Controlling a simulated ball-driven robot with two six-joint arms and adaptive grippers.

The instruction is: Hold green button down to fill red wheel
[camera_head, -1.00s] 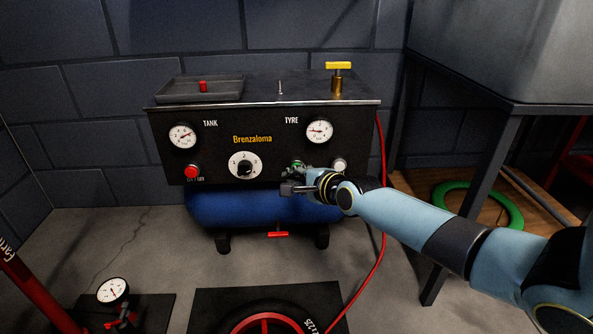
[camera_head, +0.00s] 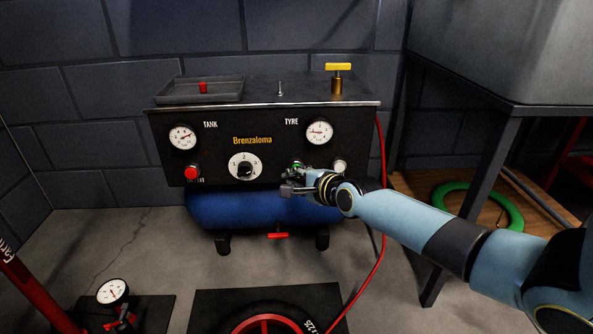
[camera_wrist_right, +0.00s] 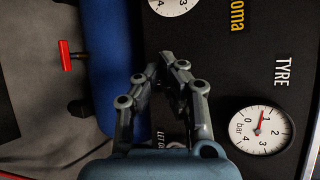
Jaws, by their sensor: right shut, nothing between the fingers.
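The green button (camera_head: 297,165) is on the front panel of the black Brenzaloma compressor (camera_head: 215,150), under the TYRE gauge (camera_head: 319,131). My right gripper (camera_head: 287,184) is shut and empty at the panel, right by the button and partly covering it. Whether it touches or presses the button I cannot tell. In the right wrist view its fingertips (camera_wrist_right: 172,62) meet in front of the panel and the button is hidden; the TYRE gauge (camera_wrist_right: 262,130) reads a little above 1 bar. The red wheel (camera_head: 268,322) lies on a dark mat, cut off by the bottom edge. My left gripper is out of view.
A red button (camera_head: 192,172), a dial (camera_head: 245,166) and a pale button (camera_head: 340,164) are on the same panel. A red hose (camera_head: 381,220) runs from the compressor's right side down to the wheel. A grey table (camera_head: 500,108) stands at the right.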

